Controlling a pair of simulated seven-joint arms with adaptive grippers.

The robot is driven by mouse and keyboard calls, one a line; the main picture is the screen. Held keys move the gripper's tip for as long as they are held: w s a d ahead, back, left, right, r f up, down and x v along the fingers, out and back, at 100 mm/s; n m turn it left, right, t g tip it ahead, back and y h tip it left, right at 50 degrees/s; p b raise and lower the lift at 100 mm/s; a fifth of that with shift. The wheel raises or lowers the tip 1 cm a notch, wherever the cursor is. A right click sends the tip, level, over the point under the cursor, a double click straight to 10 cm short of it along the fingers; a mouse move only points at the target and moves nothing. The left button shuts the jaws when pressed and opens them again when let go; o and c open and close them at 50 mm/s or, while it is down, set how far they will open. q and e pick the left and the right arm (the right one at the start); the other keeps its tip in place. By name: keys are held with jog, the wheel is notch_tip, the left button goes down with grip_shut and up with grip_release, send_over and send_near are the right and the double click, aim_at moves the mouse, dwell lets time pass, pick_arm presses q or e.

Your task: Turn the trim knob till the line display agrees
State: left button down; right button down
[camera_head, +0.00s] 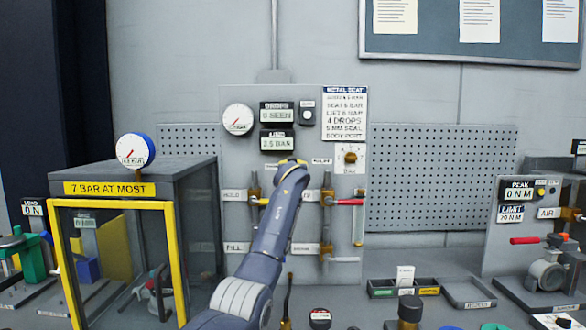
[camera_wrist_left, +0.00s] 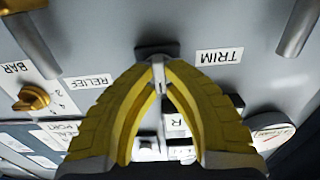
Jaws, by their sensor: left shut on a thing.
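My left gripper (camera_head: 291,164) is at the grey valve panel, just below the line display (camera_head: 277,143), which appears to read 2.5 BAR in small print. In the left wrist view its yellow fingers (camera_wrist_left: 158,68) come together at the tips. They are shut on a small dark piece (camera_wrist_left: 157,50) at the panel, beside the TRIM label (camera_wrist_left: 220,56). This is the trim knob, mostly hidden by the fingertips. In the head view my gripper covers the knob. My right gripper is not in view.
A round gauge (camera_head: 238,119) and a drops display (camera_head: 277,112) sit above. The orange relief knob (camera_head: 350,157) is to the right, above a red-handled valve (camera_head: 346,202). A yellow-framed cabinet (camera_head: 177,262) stands left. Small bins (camera_head: 404,288) lie on the bench.

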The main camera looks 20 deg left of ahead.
pick_arm(q)
jog(key=shift+m, duration=0.4)
jog(key=shift+d+m, duration=0.1)
jog(key=shift+m, duration=2.3)
jog(key=c, duration=1.5)
grip_release()
jog(key=shift+o, duration=0.2)
jog(key=shift+s+d, duration=0.1)
jog(key=v, duration=1.1)
jog(key=shift+s, duration=0.35)
